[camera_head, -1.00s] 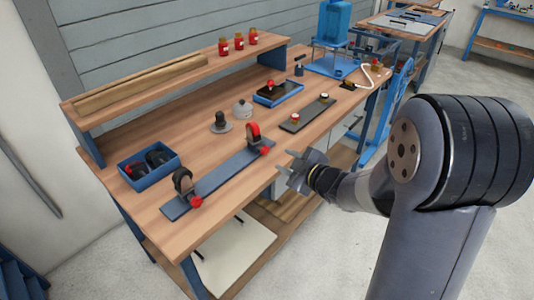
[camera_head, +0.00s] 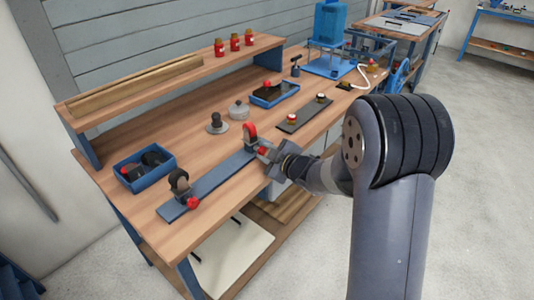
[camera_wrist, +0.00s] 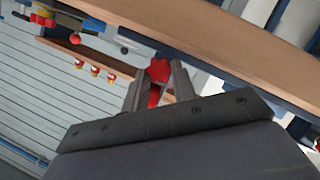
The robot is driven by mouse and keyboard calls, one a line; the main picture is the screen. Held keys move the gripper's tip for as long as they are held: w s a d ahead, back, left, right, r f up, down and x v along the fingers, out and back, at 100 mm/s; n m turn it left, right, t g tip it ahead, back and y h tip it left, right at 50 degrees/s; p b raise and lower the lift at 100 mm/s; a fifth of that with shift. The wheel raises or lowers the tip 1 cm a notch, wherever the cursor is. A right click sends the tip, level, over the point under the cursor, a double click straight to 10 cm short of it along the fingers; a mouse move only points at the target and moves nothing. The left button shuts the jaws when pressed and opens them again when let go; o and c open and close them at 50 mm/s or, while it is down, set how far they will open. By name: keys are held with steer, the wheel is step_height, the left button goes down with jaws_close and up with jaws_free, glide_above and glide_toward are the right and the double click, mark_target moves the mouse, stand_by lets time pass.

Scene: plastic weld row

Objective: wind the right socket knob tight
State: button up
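The right socket (camera_head: 250,132), a grey upright holder with a red ring part, stands at the far end of a dark grey plate (camera_head: 222,177) on the bench. Its red star-shaped knob (camera_head: 262,151) faces the bench's front edge. My gripper (camera_head: 264,153) is at this knob, reaching in from the front right. In the wrist view the red knob (camera_wrist: 158,70) shows between the fingertips (camera_wrist: 158,78), which look open around it; whether they touch it is unclear. The left socket (camera_head: 179,183), with a black wheel and red knob, stands at the plate's near end.
A blue bin (camera_head: 145,168) of dark parts is at the left. A grey-domed item (camera_head: 239,110), a blue tray (camera_head: 275,94) and a dark strip with two small knobs (camera_head: 305,114) lie behind. A shelf (camera_head: 180,78) with red jars runs along the back.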

steer(key=c, duration=0.4)
steer(key=shift+c, duration=0.2)
steer(key=shift+r+p, duration=0.2)
steer(key=shift+p, duration=0.6)
